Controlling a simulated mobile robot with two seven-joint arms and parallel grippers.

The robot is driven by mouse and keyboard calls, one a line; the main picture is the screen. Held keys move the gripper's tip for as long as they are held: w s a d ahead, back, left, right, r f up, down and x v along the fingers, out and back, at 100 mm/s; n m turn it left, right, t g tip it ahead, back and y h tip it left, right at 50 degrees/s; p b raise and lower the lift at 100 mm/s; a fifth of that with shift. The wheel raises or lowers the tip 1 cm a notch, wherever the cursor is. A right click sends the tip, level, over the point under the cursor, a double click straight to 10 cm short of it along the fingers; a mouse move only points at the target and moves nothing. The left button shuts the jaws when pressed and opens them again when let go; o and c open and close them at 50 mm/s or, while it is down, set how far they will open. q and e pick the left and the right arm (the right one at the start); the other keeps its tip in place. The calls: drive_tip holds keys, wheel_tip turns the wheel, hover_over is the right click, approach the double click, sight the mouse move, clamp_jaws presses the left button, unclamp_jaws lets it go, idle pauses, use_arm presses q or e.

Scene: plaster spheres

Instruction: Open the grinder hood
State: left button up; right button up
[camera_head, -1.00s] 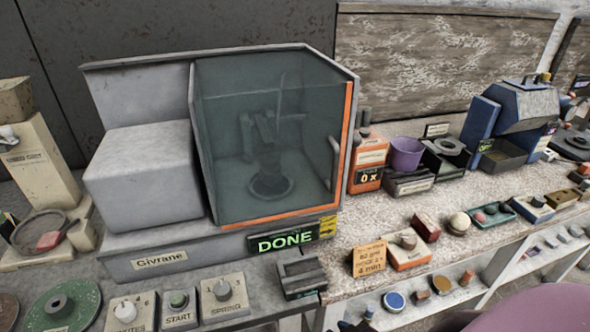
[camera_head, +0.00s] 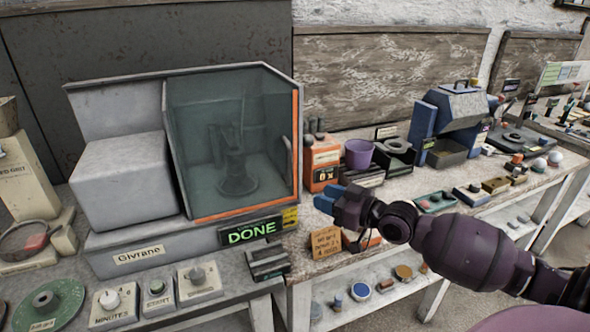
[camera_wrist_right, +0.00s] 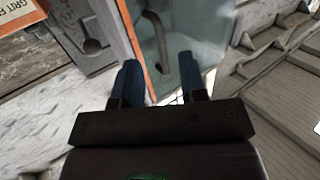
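The grinder hood (camera_head: 235,115) is a grey-green see-through cover with orange edge trim, and it is closed over the grinder (camera_head: 237,180). The sign "DONE" (camera_head: 252,232) glows green on the base below it. The hood's handle (camera_head: 290,158) is on its right side. My right gripper (camera_head: 328,200) is to the right of the hood, in front of the orange box, and touches nothing I can see. In the right wrist view my blue fingers (camera_wrist_right: 160,70) are apart and empty, with the handle (camera_wrist_right: 156,42) ahead of them. My left gripper is not in view.
An orange box marked "0x" (camera_head: 321,163), a purple cup (camera_head: 358,153) and a blue machine (camera_head: 455,115) stand behind my right arm. A small orange sign (camera_head: 325,242) is below the gripper. Knobs (camera_head: 198,278) and a green disc (camera_head: 45,300) are in front left.

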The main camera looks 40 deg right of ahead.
sight(289, 179)
wheel_tip(289, 179, up, 5)
drive_tip(key=shift+t+y, duration=0.3)
drive_tip(key=x, duration=0.7)
drive_tip(key=p+x, duration=0.1)
drive_tip(key=x, duration=0.3)
drive_tip(key=shift+w+d+f, duration=0.25)
drive_tip(key=shift+d, duration=0.05)
clamp_jaws()
